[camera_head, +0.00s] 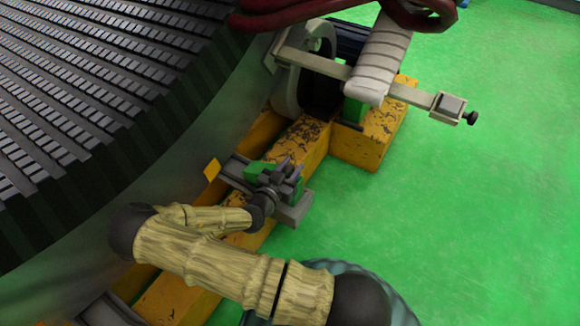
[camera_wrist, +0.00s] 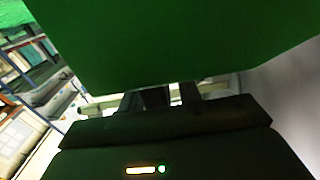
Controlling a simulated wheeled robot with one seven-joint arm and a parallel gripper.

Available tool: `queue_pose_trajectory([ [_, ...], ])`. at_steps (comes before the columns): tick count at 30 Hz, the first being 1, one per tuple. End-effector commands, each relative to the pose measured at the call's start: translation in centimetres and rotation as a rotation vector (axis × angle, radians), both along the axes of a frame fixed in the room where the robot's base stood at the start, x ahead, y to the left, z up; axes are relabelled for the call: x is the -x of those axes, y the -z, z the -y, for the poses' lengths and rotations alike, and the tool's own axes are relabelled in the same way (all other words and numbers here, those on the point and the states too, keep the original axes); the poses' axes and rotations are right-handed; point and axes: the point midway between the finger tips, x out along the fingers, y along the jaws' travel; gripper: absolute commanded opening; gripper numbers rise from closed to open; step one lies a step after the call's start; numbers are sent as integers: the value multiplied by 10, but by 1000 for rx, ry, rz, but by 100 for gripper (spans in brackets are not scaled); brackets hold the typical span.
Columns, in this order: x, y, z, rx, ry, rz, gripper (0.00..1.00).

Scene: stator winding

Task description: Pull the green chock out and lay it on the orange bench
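The green chock (camera_head: 261,169) sits on a grey metal bracket (camera_head: 293,211) at the orange bench (camera_head: 232,237) in the head view. My gripper (camera_head: 286,171) is at the chock, with green showing on both sides of it. In the wrist view the green chock (camera_wrist: 180,40) fills the upper part, very close to the camera. The two dark fingers of my gripper (camera_wrist: 160,98) show apart just below it, and their tips are hidden behind the green. I cannot tell whether the fingers press on the chock.
A large ribbed stator (camera_head: 90,90) stands close on the left. A grey clamp bar (camera_head: 420,97) with a wrapped pad (camera_head: 382,60) and red hoses (camera_head: 300,12) is above. Another green block (camera_head: 354,110) sits under the pad. The green floor (camera_head: 480,200) at right is clear.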

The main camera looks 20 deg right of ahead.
Motion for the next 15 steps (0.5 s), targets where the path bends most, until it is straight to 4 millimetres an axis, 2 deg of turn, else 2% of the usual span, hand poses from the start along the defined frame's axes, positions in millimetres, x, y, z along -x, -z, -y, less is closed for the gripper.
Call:
queue_pose_trajectory([
  [10, 0, -1, -1, 0, -2, 1, 42],
  [15, 6, -3, -11, 0, -3, 2, 42],
])
